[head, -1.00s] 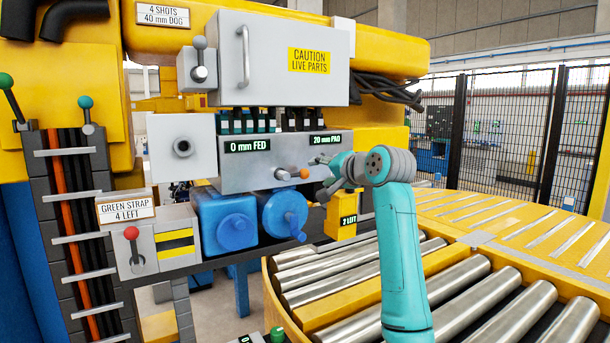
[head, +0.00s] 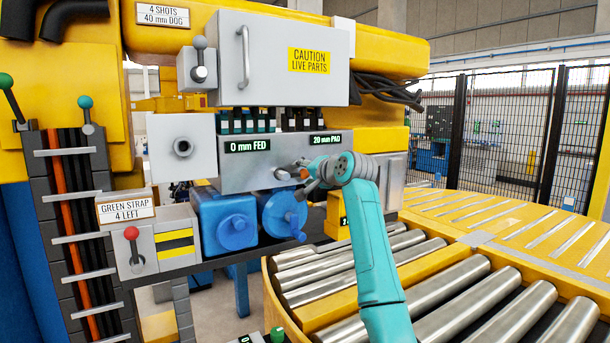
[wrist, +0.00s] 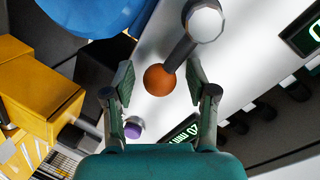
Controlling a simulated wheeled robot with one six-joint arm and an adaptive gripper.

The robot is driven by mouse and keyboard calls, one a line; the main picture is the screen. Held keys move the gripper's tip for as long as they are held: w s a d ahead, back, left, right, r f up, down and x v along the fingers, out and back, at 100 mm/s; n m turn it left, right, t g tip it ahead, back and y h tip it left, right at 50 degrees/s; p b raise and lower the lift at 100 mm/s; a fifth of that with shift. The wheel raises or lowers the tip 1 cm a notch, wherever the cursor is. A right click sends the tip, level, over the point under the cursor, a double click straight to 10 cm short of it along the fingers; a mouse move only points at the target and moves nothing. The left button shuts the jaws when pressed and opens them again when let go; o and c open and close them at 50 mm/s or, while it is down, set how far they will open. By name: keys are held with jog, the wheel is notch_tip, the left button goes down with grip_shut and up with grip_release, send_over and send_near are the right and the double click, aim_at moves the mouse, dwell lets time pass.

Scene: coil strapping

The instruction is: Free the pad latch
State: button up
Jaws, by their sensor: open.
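The pad latch appears to be the short lever on the grey panel (head: 240,178) under the "20 mm PAD" sign (head: 325,139). In the wrist view its metal arm (wrist: 181,52) runs from a round pivot (wrist: 205,20) to an orange ball knob (wrist: 160,79). My gripper (wrist: 160,80) is open, with one finger on each side of the knob and a visible gap to both. In the head view my gripper (head: 304,178) is at the lever's right end and hides most of the knob; the pivot (head: 282,174) shows.
Blue units with a handwheel (head: 290,217) sit just below the panel. A yellow box (head: 340,218) hangs below my gripper, partly hidden by my arm. A purple button (wrist: 135,130) lies near the left finger. The roller conveyor (head: 470,285) spreads below right.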

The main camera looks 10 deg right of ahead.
aim_at(301, 171)
grip_shut()
jog(key=shift+r, duration=0.1)
jog(key=r+n, duration=0.1)
jog(key=n+h, duration=0.1)
jog(key=shift+s+a+r+n, duration=0.1)
jog(key=shift+a+r+n, duration=0.05)
jog(key=shift+r+n, duration=0.2)
jog(key=r+n, duration=0.1)
jog(key=a+n+t, duration=0.1)
jog(key=n, duration=0.1)
jog(key=shift+s+r+h, duration=0.15)
jog(key=shift+r+h, duration=0.2)
jog(key=shift+h, duration=0.05)
jog(key=n, duration=0.1)
jog(key=a+r+n, duration=0.1)
jog(key=n, duration=0.1)
jog(key=shift+s+a+r+t+h, duration=0.1)
jog(key=shift+s+r+t+h, duration=0.1)
jog(key=shift+t+h, duration=0.15)
jog(key=shift+s+a+r+n+t, duration=0.1)
jog(key=shift+a+r+n+t, duration=0.2)
jog(key=shift+n, duration=0.45)
jog(key=shift+s+a+r+n+t, duration=0.1)
jog(key=shift+a+n, duration=0.3)
jog(key=shift+n, duration=0.3)
jog(key=shift+a, duration=0.1)
grip_release()
